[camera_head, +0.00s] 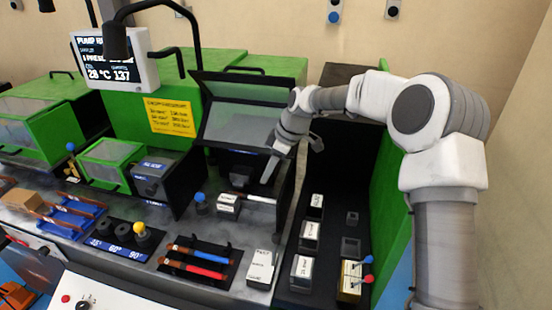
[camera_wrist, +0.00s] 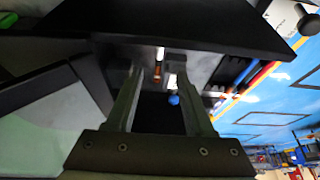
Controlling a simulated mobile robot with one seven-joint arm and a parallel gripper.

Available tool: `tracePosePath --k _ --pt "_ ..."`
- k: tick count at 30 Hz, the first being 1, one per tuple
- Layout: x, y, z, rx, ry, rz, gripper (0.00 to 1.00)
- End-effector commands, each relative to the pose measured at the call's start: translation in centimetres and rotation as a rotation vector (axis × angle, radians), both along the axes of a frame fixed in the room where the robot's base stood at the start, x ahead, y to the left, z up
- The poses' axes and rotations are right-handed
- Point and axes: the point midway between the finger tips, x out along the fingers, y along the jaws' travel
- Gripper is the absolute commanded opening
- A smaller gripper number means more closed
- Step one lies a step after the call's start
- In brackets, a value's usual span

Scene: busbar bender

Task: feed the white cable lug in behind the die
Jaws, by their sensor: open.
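My gripper (camera_head: 268,178) points down into the dark bay under the raised clear cover (camera_head: 243,112). In the wrist view its two fingers (camera_wrist: 152,85) stand apart, with nothing clearly held between them. A thin white bar (camera_head: 262,199), possibly the white cable lug, lies on the bay floor just below the fingertips. A white piece also shows beyond the fingers in the wrist view (camera_wrist: 172,82), beside a copper-coloured bit (camera_wrist: 157,72). A dark block (camera_head: 240,176), perhaps the die, stands left of the fingertips. The space behind it is in shadow.
A blue-knobbed lever (camera_head: 200,200) and a white labelled box (camera_head: 227,204) stand left of the bar. A black tray (camera_head: 200,262) holds red and blue-handled tools. A dark side wall (camera_head: 288,195) closes the bay's right. Labelled boxes (camera_head: 309,236) stand farther right.

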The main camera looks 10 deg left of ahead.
Motion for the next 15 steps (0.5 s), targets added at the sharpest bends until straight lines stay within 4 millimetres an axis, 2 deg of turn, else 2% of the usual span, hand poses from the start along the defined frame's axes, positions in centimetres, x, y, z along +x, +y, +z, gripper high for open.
tracePosePath --k 1,9,15 --pt "0.0 0.4 -1.2 -0.001 0.003 0.002 0.53" --pt "0.3 2.5 -6.0 0.0 0.003 0.0 0.53" --pt "0.5 3.5 -8.5 -0.001 0.001 -0.001 0.53"
